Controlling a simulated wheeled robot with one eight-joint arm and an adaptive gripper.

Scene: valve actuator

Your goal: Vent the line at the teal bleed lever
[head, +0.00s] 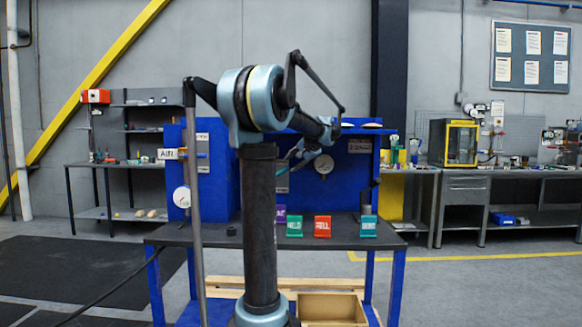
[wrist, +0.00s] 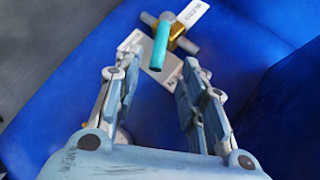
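The teal bleed lever (wrist: 160,45) shows in the wrist view as a short teal bar on a brass valve body (wrist: 177,27) with grey pipe ends. It lies ahead of my gripper (wrist: 160,65), between the lines of the two fingers. The fingers are spread with nothing between them, and the lever looks apart from both. White tags sit beside the valve. In the head view my gripper (head: 303,153) is in front of the blue panel (head: 345,185), partly behind my arm.
Green (head: 294,227), red (head: 323,227) and teal (head: 368,226) labelled blocks stand on the bench. A wooden crate (head: 330,308) is low in front.

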